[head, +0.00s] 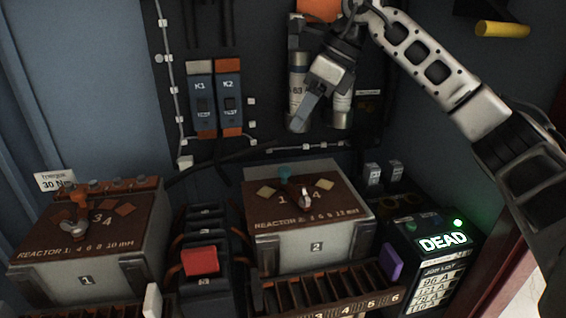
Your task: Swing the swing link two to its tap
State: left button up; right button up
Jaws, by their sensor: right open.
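The reactor 2 box (312,247) has a brown top with diamond-shaped tap marks, and 1 and 4 can be read there. What looks like swing link two, a small metal piece (305,194), sits among these marks. A teal knob (284,170) stands just behind it. Which tap the link points to is too small to tell. My right gripper (303,112) is open, its fingers pointing down above and behind the reactor 2 box, clear of the link. It partly hides the grey cylinders on the back panel. My left gripper is out of view.
A numbered slotted rack (330,292) lies in front of reactor 2. A black meter reading DEAD (443,241) stands at the right. K1 and K2 units (215,100) hang behind.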

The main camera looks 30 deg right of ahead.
aim_at(284, 169)
jog(key=shift+m+h, duration=0.3)
jog(key=shift+h, duration=0.3)
jog(key=d+x, duration=0.1)
jog(key=x, duration=0.3)
jog(key=b+x, duration=0.1)
jog(key=x, duration=0.4)
jog(key=d+x, duration=0.1)
jog(key=x, duration=0.3)
jog(key=shift+w+d+f+b, duration=0.2)
jog(key=shift+w+f+b, duration=0.15)
jog(key=shift+w+f, duration=0.1)
grip_shut()
